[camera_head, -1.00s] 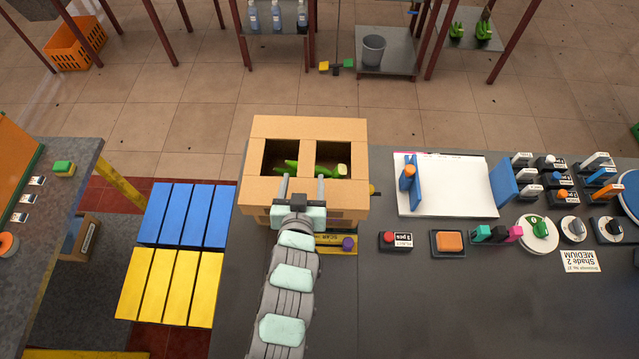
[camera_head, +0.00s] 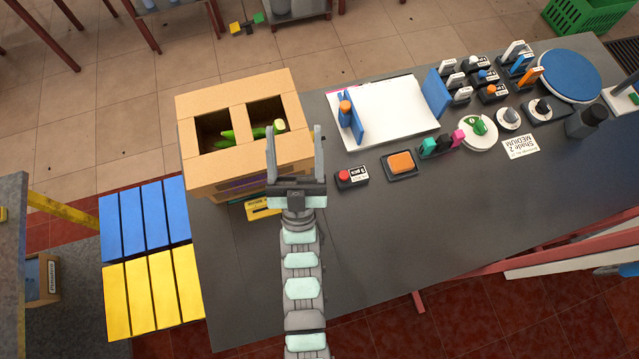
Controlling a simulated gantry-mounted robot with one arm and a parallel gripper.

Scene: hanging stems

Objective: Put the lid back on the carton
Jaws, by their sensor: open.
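The carton (camera_head: 188,137) is a tan cardboard box on the left end of the dark table. Its top shows two square openings with a divider between them. Green stem-like items (camera_head: 250,133) lie inside, across both openings. My gripper (camera_head: 295,133) is open, with its two fingers apart and nothing seen between them. It appears over the right front corner of the carton; I cannot tell its height or whether it touches. I cannot make out a separate lid in this view. The carton's lower front is partly hidden by my arm.
A red button box (camera_head: 351,177) and an orange button box (camera_head: 400,163) stand right of my gripper. A white board (camera_head: 395,122) with blue uprights lies behind them. Several knobs and dials fill the right. The table's front middle (camera_head: 400,230) is clear.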

